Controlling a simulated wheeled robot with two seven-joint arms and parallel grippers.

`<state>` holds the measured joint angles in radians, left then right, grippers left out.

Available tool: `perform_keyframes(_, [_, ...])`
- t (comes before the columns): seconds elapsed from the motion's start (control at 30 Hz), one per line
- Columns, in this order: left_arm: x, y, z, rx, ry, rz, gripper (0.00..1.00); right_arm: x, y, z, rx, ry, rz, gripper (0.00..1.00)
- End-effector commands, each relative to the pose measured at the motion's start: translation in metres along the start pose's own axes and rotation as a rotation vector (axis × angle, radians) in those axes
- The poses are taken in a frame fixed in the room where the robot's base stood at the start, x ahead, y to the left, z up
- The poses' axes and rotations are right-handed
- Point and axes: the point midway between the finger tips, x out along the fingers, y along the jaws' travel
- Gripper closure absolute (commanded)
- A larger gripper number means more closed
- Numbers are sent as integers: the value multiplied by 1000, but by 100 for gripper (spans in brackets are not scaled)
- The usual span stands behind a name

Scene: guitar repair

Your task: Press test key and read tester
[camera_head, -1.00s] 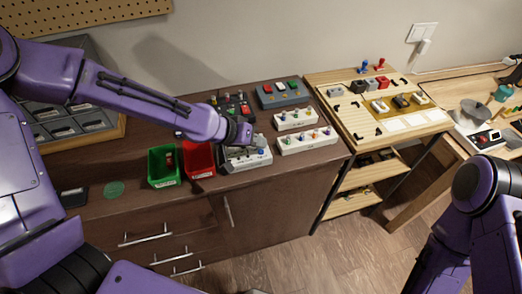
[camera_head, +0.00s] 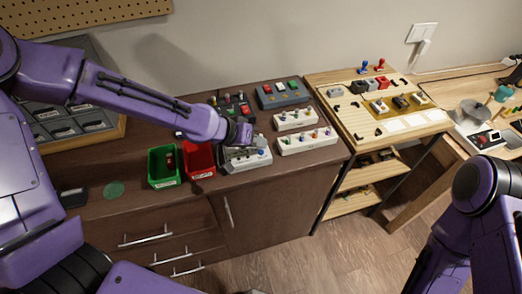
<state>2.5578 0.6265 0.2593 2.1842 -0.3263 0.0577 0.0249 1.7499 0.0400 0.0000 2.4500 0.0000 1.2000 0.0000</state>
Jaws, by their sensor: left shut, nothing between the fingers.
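My left arm reaches across the dark brown cabinet top, and my left gripper (camera_head: 229,154) is shut and empty, pointing down over the left part of a light grey device (camera_head: 247,163). The gripper hides that part of the device, and I cannot tell whether the fingertips touch it. A blue-topped knob shows on the device just right of the gripper. No label marks the tester or test key, and no readout is legible. The gripper of my right arm is outside the picture; only purple arm links show at the lower right.
A green bin (camera_head: 163,167) and a red bin (camera_head: 200,160) stand left of the gripper. Behind are a dark box with buttons (camera_head: 236,108) and a blue-grey button box (camera_head: 282,94). Two white knob strips (camera_head: 306,140) lie to the right. A wooden bench (camera_head: 375,131) adjoins the cabinet.

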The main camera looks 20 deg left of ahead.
Motion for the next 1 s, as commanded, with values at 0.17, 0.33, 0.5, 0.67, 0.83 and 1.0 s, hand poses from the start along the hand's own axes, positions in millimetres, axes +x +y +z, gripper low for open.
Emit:
perform_keyframes(0.17, [0, 0, 0, 0, 0, 0, 100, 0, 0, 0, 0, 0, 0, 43])
perform_keyframes(0.33, [0, 0, 0, 0, 0, 0, 100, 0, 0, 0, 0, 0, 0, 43])
perform_keyframes(0.5, [2, -1, 1, 0, 0, 0, 100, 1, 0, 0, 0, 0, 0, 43])
perform_keyframes(0.67, [6, -4, 4, -1, 0, 0, 100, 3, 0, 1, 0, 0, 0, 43])
perform_keyframes(0.83, [6, -4, 4, -1, 1, 0, 100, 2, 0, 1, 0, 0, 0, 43])
perform_keyframes(1.0, [6, -4, 4, 0, 0, 0, 100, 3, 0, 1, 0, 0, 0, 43])
